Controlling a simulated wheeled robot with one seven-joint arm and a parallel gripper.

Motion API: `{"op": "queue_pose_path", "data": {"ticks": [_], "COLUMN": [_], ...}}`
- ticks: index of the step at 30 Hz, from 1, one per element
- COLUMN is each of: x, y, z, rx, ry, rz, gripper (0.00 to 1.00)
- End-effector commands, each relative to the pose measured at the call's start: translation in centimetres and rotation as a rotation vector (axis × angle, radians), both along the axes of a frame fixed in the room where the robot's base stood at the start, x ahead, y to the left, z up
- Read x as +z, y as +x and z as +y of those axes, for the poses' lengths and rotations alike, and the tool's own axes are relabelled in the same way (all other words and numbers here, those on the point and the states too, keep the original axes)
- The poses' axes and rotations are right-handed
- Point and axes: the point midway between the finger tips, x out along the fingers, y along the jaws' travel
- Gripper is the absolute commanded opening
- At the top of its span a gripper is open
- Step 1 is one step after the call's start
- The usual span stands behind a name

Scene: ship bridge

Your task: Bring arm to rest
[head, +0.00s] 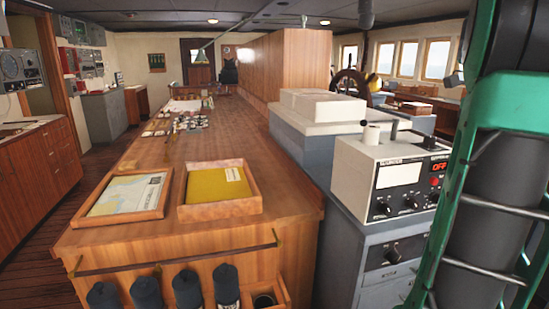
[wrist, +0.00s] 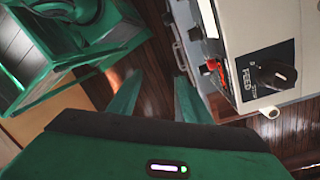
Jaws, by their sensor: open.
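My gripper (wrist: 153,95) shows in the wrist view, with two green fingers apart and nothing between them. Wooden floor planks show beyond the fingertips. The fingers are close to the left side of a pale instrument box with a black knob marked FEED (wrist: 277,74). I cannot tell whether they touch it. In the head view a green and dark part of my own arm (head: 492,150) fills the right side; the gripper itself is out of that view.
A long wooden counter (head: 240,130) holds a chart tray (head: 125,196) and a tray with a yellow item (head: 217,186). A white instrument (head: 388,180) with a red OFF display stands on a grey cabinet (head: 360,240) near my arm. The floor on the left is clear.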

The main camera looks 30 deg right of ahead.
Motion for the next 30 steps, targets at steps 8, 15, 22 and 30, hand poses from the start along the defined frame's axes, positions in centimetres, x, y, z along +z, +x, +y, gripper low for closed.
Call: {"op": "queue_pose_path", "data": {"ticks": [8, 15, 22, 30], "x": [-9.2, -16.5, -20.5, -21.0], "y": [0.9, -0.2, -1.9, -2.1], "z": [10.5, 20.0, 24.7, 25.3], "rx": [0.767, 1.391, 1.709, 1.748], "ry": [0.017, -0.007, -0.025, -0.029], "rz": [-0.063, -0.111, -0.127, -0.129], "gripper": [0.45, 0.45, 0.45, 0.45]}}
